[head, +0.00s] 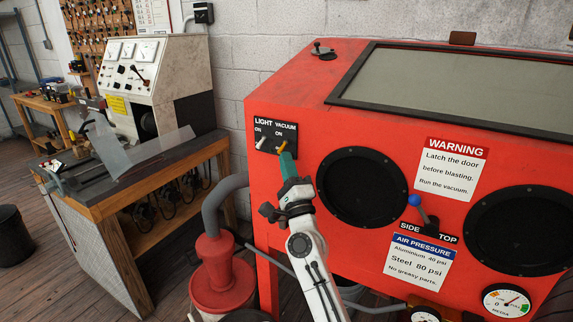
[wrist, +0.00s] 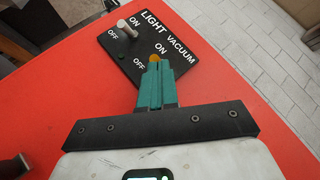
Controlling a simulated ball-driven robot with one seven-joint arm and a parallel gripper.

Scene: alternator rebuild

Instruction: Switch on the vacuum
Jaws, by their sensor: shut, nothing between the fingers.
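The black switch panel (head: 274,128) is on the upper left of the red blast cabinet's front; it also shows in the wrist view (wrist: 118,62). Its vacuum switch (head: 282,146) is a small orange lever on the right side, under the word VACUUM. In the wrist view the orange lever (wrist: 157,57) shows just past my fingertips, which partly hide it. I cannot tell whether they touch or which way it is set. My gripper (head: 287,158), with green fingers, is shut and empty, right at this switch; its fingers also show in the wrist view (wrist: 155,72).
The silver light switch (head: 261,143) is close beside on the left, also in the wrist view (wrist: 125,27). A round black glove port (head: 361,187) is to the right. A grey hose (head: 222,200) runs to a red canister (head: 216,262) below left.

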